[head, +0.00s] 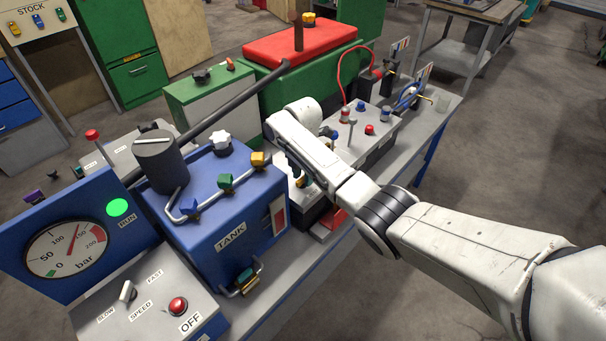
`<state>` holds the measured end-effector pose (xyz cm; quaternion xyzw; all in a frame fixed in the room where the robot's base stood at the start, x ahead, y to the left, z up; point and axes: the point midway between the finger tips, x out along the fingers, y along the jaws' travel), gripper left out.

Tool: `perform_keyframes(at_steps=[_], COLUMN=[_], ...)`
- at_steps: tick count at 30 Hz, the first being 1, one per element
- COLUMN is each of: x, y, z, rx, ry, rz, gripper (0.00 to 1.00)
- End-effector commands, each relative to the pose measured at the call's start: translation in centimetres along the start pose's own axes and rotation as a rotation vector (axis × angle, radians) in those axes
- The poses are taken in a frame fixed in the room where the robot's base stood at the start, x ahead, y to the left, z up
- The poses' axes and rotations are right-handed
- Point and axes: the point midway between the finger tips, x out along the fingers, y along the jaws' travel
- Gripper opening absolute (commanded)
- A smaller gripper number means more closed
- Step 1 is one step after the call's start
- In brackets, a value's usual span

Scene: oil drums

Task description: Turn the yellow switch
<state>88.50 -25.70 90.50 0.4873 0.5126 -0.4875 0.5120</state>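My white arm reaches in from the right, over the bench. My gripper (297,172) is dark and points down beside the right side of the blue tank box; my own wrist hides most of it. A small yellow part (302,182) shows right by the gripper, partly hidden; I cannot tell if it is the yellow switch or if the fingers touch it. A yellow-orange knob (260,158) sits on the pipe on top of the blue tank box (228,205), left of my gripper and apart from it. Another yellow knob (309,18) is on the red-topped green machine.
A pressure gauge (66,248) and a grey control box (150,300) with a red OFF button (178,306) stand at the lower left. A dark lever (235,105) slants above the tank. A grey panel (375,125) with red and blue knobs lies beyond my wrist. Open floor is at right.

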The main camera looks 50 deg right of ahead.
Motion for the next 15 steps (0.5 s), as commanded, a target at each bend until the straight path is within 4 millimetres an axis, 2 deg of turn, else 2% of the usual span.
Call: perform_keyframes(at_steps=[5, 15], x=[-1.8, -8.1], y=[0.1, 0.1], z=[0.1, 0.0], rx=[0.000, -0.001], ry=[-0.001, -0.002], rz=[0.005, 0.005], gripper=[0.38, 0.38])
